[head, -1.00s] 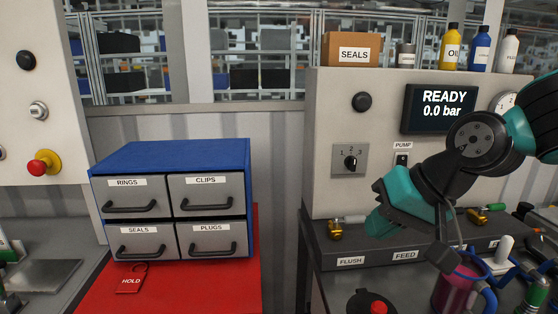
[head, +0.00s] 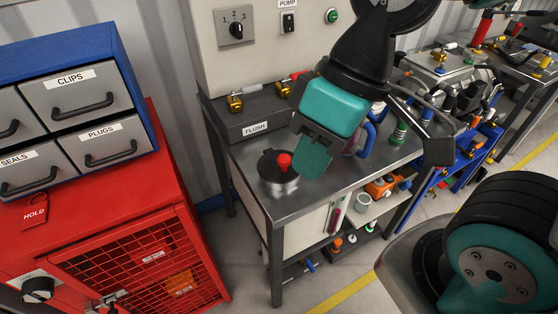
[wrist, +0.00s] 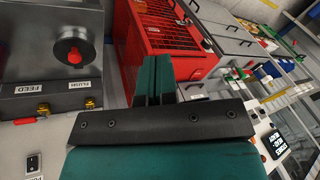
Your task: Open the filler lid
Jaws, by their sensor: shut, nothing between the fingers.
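The filler lid (head: 268,166) is a black disc with a red knob (head: 284,161) on top. It lies flat over a short metal filler neck (head: 280,186) on the steel bench, at the centre of the head view. In the wrist view the lid (wrist: 66,46) is at upper left, with its red knob (wrist: 75,57) in the middle. My gripper (head: 313,158) is just right of the knob in the head view and appears apart from it. Its teal fingers (wrist: 153,82) are together and empty in the wrist view.
Behind the lid is a dark block labelled FLUSH (head: 254,128) with brass valves (head: 235,103). A red cabinet (head: 120,220) stands left, across a gap from the steel bench (head: 325,185).

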